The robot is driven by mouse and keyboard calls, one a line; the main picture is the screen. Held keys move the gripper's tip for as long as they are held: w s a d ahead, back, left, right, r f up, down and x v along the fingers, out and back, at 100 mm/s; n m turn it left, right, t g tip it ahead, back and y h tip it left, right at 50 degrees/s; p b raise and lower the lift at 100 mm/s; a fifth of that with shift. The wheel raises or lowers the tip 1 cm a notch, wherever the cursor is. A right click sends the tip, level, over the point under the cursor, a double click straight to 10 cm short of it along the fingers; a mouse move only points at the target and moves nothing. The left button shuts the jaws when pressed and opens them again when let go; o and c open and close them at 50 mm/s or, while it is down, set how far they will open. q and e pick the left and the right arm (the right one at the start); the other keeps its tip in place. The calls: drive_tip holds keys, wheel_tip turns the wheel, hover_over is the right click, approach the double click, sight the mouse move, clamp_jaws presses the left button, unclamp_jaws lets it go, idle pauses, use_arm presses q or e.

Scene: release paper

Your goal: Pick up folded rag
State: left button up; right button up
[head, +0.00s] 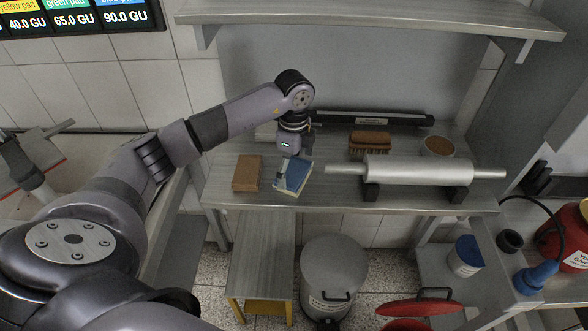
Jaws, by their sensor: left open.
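A blue, flat, folded-looking piece with a pale edge (298,177), which seems to be the folded rag, lies near the front edge of the metal bench. My left arm reaches in from the left and bends down over it. My left gripper (287,177) points down at the rag and is open, its fingers small and partly merged with the rag in the picture. I cannot tell whether the fingers touch it. My right gripper is not in view.
A brown block (247,173) lies just left of the rag. A metal roller (415,170) on dark supports lies to the right. A brush (369,143) and a round brown-topped container (437,146) stand behind it. A shelf (380,20) hangs above.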

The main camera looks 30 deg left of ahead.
use_arm(q)
drive_tip(key=shift+f, duration=0.6)
drive_tip(key=shift+c, duration=0.6)
drive_tip(key=c, duration=0.9)
drive_tip(key=shift+w+r+b, duration=0.1)
drive_tip(key=shift+r+b, duration=0.45)
drive_tip(key=shift+r, duration=0.3)
drive_tip(key=shift+s+d+r+b, duration=0.3)
drive_tip(key=shift+s+r+b, duration=0.3)
drive_tip(key=shift+r, duration=0.15)
drive_tip(key=shift+s+d+r+b, duration=0.1)
drive_tip(key=shift+s+d+b, duration=0.65)
drive_tip(key=shift+s+d, duration=1.2)
drive_tip(key=shift+s+d+r+b, duration=0.1)
drive_tip(key=shift+s+d+b, duration=0.8)
drive_tip(key=shift+s, duration=1.95)
drive_tip(key=shift+s+d+b, duration=0.6)
drive_tip(key=shift+s+d, duration=1)
drive_tip(key=shift+s, duration=0.8)
